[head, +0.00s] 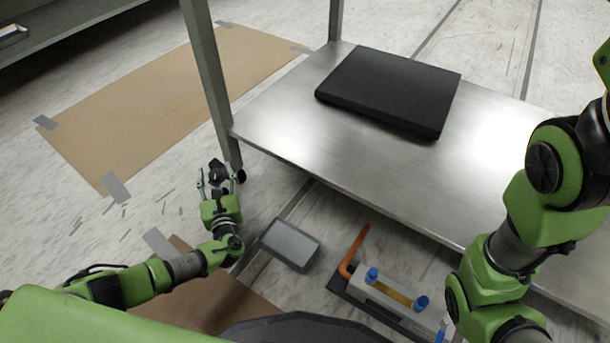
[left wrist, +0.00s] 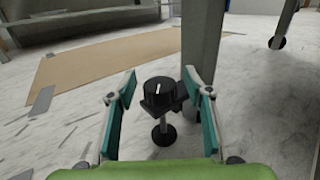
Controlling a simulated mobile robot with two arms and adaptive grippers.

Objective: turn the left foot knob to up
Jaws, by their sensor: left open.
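The left foot knob (left wrist: 160,91) is a black round knob with a white pointer line, at the bottom of a grey table leg (left wrist: 203,50). Below it a black foot stem and pad (left wrist: 163,133) stand on the floor. My left gripper (left wrist: 162,88) is open, with a teal-padded finger on each side of the knob in the left wrist view; I cannot tell whether either touches. In the head view my left gripper (head: 221,178) is by the front left leg (head: 207,80), over a dark part of the foot. My right arm shows at the right; its gripper is out of frame.
The metal table (head: 285,120) carries a flat black box (head: 392,88). Cardboard (head: 150,100) is taped to the floor at left. A small grey box (head: 290,244) and a tray with blue-knobbed parts and an orange handle (head: 354,250) lie in front.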

